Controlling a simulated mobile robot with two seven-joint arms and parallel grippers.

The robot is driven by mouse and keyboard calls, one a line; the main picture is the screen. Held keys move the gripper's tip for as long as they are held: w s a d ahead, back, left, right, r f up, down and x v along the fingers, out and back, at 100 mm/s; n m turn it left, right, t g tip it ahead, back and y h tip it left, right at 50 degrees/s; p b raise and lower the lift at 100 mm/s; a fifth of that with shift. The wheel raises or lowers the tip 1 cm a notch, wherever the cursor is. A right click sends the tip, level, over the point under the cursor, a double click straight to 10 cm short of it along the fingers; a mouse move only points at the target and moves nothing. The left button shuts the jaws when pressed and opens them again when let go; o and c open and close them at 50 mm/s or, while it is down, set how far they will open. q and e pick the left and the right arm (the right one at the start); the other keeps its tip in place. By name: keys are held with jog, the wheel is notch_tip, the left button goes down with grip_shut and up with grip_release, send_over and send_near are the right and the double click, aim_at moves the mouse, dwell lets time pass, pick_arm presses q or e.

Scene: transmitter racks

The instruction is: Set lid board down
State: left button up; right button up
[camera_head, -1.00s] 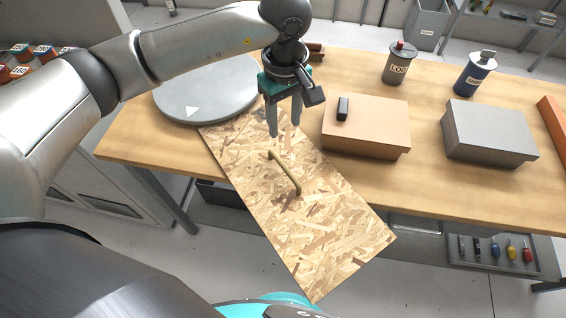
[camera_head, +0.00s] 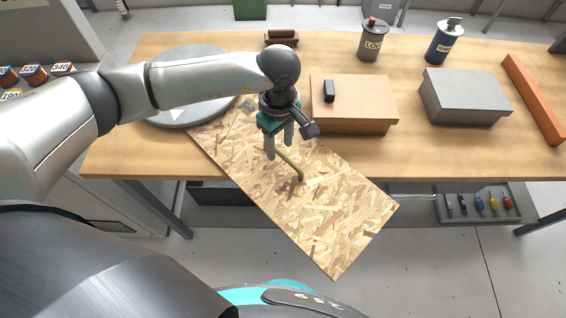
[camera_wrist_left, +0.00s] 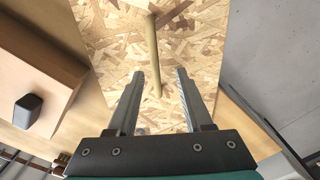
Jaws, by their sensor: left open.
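The lid board (camera_head: 335,215) is a rectangular chipboard panel with a thin brass-coloured bar handle (camera_head: 292,168) on top. Its far end lies over the table, and its near end sticks out past the front edge. My left gripper (camera_head: 279,150) is open over the far end of the handle. In the left wrist view, the handle (camera_wrist_left: 152,45) runs between the open fingers (camera_wrist_left: 160,75), and the board (camera_wrist_left: 205,50) lies beyond them. I cannot tell whether the fingers touch the handle. My right gripper is not in view.
The wooden table (camera_head: 420,155) holds a round grey disc (camera_head: 165,118) at left, a tan box (camera_head: 355,98) with a small dark object, a grey box (camera_head: 465,95), two canisters and an orange bar (camera_head: 533,100). A tool tray (camera_head: 480,204) sits below the front edge.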

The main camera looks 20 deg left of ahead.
aim_at(283, 154)
pick_arm(q)
jog(key=shift+w+d+f, duration=0.1)
jog(key=shift+d+f, duration=0.05)
jog(key=shift+f, duration=1.25)
jog(key=shift+w+d+f, duration=0.1)
jog(key=shift+d+f, duration=0.05)
jog(key=shift+f, duration=1.2)
grip_shut()
jog(key=shift+w+r, duration=0.1)
jog(key=shift+r, duration=0.05)
